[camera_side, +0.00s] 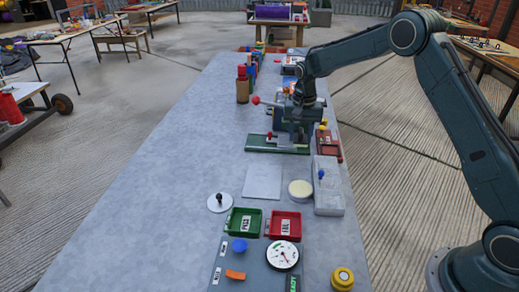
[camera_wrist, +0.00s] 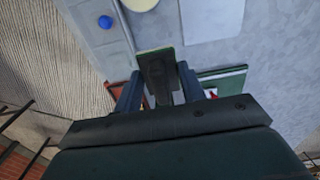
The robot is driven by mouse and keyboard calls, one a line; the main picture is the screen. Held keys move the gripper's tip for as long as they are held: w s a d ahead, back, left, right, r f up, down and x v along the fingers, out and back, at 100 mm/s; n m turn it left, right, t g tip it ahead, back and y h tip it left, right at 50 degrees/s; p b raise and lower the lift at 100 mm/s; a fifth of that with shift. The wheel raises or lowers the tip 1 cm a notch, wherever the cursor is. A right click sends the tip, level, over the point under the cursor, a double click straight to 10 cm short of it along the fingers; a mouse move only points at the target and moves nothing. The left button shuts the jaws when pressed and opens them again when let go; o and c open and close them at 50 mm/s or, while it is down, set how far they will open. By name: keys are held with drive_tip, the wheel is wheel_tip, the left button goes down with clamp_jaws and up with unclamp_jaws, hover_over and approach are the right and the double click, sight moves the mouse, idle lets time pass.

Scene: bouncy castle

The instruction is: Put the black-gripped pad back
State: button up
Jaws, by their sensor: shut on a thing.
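My gripper (camera_wrist: 158,92) is shut on a dark, black-gripped pad (camera_wrist: 157,73) with a green edge at its far end. In the side view my gripper (camera_side: 297,122) is low over the far part of the table, by a green board (camera_side: 262,148). The board shows to the right of the fingers in the wrist view (camera_wrist: 226,76). The held pad's underside is hidden, and I cannot tell whether it touches anything. A white disc (camera_side: 214,206) with a black knob lies apart on the table, left of a pale square plate (camera_side: 262,182).
A clear tray (camera_side: 328,203) with a blue knob and a cream round tin (camera_side: 300,190) stand nearer the camera. A red-brown tray (camera_side: 329,150) is right of my gripper. The table's left half is clear.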

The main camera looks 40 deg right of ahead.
hover_over(297, 172)
wheel_tip(297, 172, down, 8)
drive_tip(key=shift+a+f, duration=0.1)
drive_tip(key=shift+f, duration=2.1)
drive_tip(key=shift+f, duration=0.15)
drive_tip(key=o, duration=0.9)
drive_tip(key=shift+o, duration=0.2)
wheel_tip(297, 172, up, 12)
drive_tip(key=shift+f, duration=0.1)
drive_tip(key=shift+r, duration=0.25)
